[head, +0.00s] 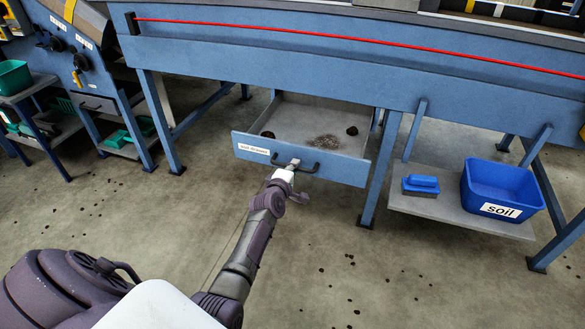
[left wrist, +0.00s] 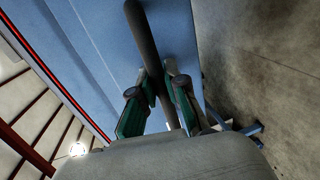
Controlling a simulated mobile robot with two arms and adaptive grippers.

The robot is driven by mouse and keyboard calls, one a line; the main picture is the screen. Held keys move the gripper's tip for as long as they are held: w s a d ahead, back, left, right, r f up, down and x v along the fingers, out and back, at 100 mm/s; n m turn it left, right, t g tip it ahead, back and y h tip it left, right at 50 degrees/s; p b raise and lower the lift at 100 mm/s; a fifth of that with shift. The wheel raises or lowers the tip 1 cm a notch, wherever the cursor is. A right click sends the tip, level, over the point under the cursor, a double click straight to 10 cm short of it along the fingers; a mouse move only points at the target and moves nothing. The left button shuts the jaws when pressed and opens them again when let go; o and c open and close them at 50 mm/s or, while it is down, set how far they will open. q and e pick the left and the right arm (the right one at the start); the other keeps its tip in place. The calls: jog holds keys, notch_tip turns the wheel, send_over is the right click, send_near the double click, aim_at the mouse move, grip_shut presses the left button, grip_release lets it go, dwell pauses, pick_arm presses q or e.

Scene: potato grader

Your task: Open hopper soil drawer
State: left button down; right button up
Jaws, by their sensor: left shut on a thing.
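The soil drawer (head: 340,167) is a shallow tray with a blue front, a white label and a dark bar handle (head: 312,168). It stands pulled out from under the blue machine, with its inside showing. A patch of loose soil (head: 326,141) and a few dark clods lie in it. My left gripper (head: 291,164) is at the drawer front, shut on the handle. In the left wrist view its green-padded fingers (left wrist: 158,105) sit on both sides of the dark handle bar (left wrist: 146,40). My right gripper is not in view.
A lower shelf (head: 460,215) at the right holds a blue bin (head: 500,185) labelled soil and a blue brush (head: 421,185). Blue machine legs (head: 380,170) stand on both sides of the drawer. The floor in front is open, with scattered dark bits.

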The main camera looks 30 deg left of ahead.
pick_arm(q)
jog(key=c, duration=1.2)
grip_release()
jog(key=v, duration=1.2)
